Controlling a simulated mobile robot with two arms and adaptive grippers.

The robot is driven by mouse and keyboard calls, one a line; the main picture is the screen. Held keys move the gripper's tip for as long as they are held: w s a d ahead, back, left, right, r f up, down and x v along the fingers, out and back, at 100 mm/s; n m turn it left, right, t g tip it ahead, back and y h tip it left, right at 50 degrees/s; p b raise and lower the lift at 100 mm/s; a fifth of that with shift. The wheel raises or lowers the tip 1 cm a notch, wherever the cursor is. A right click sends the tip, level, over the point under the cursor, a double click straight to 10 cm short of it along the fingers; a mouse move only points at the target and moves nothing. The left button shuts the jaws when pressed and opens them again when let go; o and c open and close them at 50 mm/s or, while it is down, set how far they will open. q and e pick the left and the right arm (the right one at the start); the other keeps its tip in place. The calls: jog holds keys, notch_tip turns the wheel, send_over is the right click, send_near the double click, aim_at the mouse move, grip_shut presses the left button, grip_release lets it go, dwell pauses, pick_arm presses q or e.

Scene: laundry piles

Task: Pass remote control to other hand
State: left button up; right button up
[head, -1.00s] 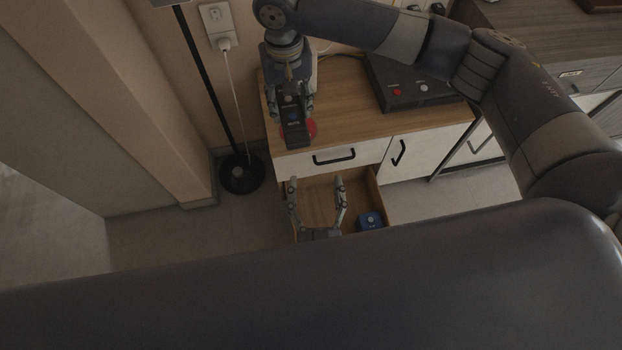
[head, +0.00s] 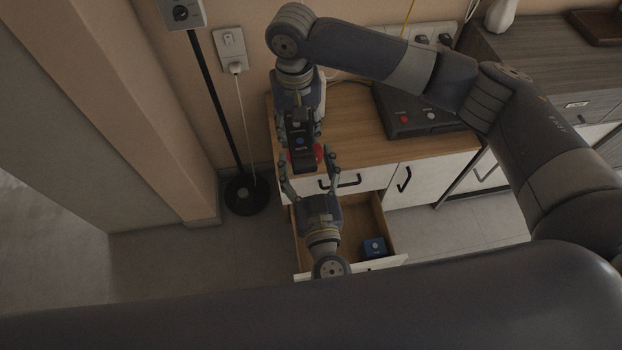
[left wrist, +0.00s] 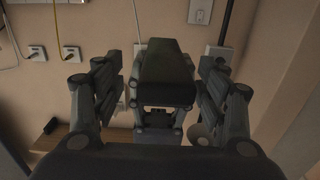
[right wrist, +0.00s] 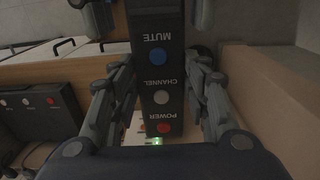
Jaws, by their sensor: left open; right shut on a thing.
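The dark remote control (head: 302,158) hangs in the air before the cabinet. The right wrist view shows its face (right wrist: 160,82) with blue MUTE, white CHANNEL and red POWER buttons. My right gripper (head: 300,118) is shut on its POWER end. My left gripper (head: 307,168) comes from below, open, its fingers on either side of the remote's lower end. In the left wrist view the remote's end (left wrist: 166,82) stands between the open fingers, with gaps on both sides. Left fingertips (right wrist: 150,12) also flank the MUTE end in the right wrist view.
The wooden cabinet top (head: 350,130) carries a black box with buttons (head: 415,112) and a partly hidden red thing (head: 319,152). An open drawer (head: 385,215) below holds a blue box (head: 374,248). A black-based stand (head: 246,196) is at left.

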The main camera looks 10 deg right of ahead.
pick_arm(q)
jog(key=shift+w, duration=0.75)
jog(key=c, duration=1.2)
pick_arm(e)
jog(key=o, duration=1.2)
jog(key=shift+a, duration=0.1)
jog(key=shift+r, duration=0.15)
